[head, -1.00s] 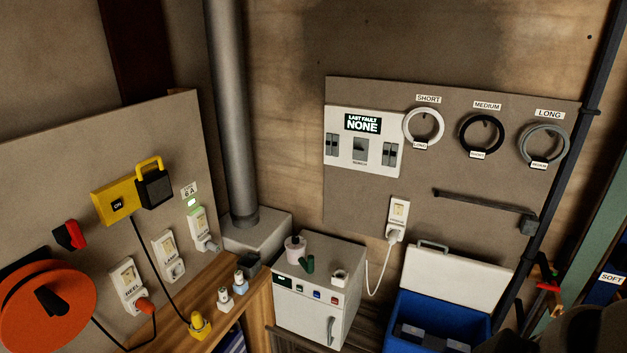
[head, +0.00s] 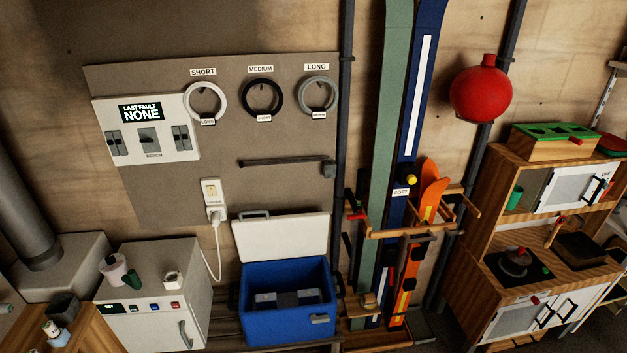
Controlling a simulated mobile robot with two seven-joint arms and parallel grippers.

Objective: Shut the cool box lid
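The blue cool box (head: 288,325) stands on a slatted surface below the grey wall panel. Its white lid (head: 283,238) is open and leans upright at the back, with a grey handle on its top edge. A few grey and pale items (head: 287,299) lie inside the box; what they are I cannot tell. A grey latch sits on the box's front. Neither of my grippers shows in the head view.
A small white fridge (head: 155,330) with cups on top stands left of the box. A ski rack (head: 405,233) with tall skis stands close on the right. A wooden toy kitchen (head: 540,262) is farther right. A white plug cable hangs between fridge and box.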

